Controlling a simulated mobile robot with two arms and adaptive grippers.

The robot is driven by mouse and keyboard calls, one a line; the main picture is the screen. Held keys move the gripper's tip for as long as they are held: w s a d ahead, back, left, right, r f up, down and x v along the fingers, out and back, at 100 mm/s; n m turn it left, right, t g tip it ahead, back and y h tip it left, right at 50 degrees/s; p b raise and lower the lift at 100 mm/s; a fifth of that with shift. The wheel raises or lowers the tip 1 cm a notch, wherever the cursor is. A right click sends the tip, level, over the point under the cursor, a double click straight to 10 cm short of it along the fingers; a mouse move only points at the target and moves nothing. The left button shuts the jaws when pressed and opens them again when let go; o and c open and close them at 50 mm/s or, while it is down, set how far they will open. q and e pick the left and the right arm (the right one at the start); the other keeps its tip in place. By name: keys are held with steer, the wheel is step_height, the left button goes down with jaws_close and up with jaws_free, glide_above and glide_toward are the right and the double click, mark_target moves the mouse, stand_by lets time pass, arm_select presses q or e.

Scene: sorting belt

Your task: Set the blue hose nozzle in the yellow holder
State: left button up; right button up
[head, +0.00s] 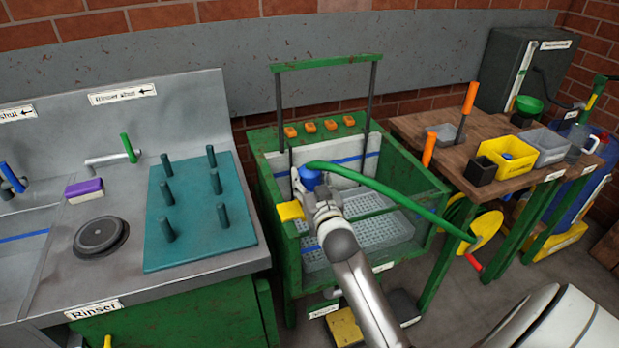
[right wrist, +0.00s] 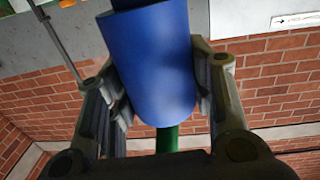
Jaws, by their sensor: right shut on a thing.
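The blue hose nozzle (head: 311,179) is at the left part of the green-framed wash tub, with the green hose (head: 385,190) running off it to the right. My right gripper (head: 309,188) is shut on the nozzle. In the right wrist view the blue nozzle (right wrist: 157,62) fills the space between the two fingers. The yellow holder (head: 290,211) is at the tub's left side, just left of and slightly below the nozzle in the picture. They look close together; I cannot tell if they touch. My left gripper is not in view.
The green tub (head: 262,140) has a raised bar over it and a grey rack (head: 385,228) inside. A hose reel (head: 486,232) hangs at right under a wooden table (head: 465,170) with bins. A teal peg board (head: 200,243) lies on the left counter.

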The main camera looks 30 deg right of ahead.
steer(key=shift+f, duration=0.25)
steer(key=shift+f+b, duration=0.5)
steer(key=shift+f, duration=0.15)
steer(key=shift+f+b, duration=0.35)
steer(key=shift+f, duration=0.25)
stand_by(0.6)
steer(key=o, duration=0.9)
steer(key=shift+o, duration=0.2)
steer(key=v, duration=1.2)
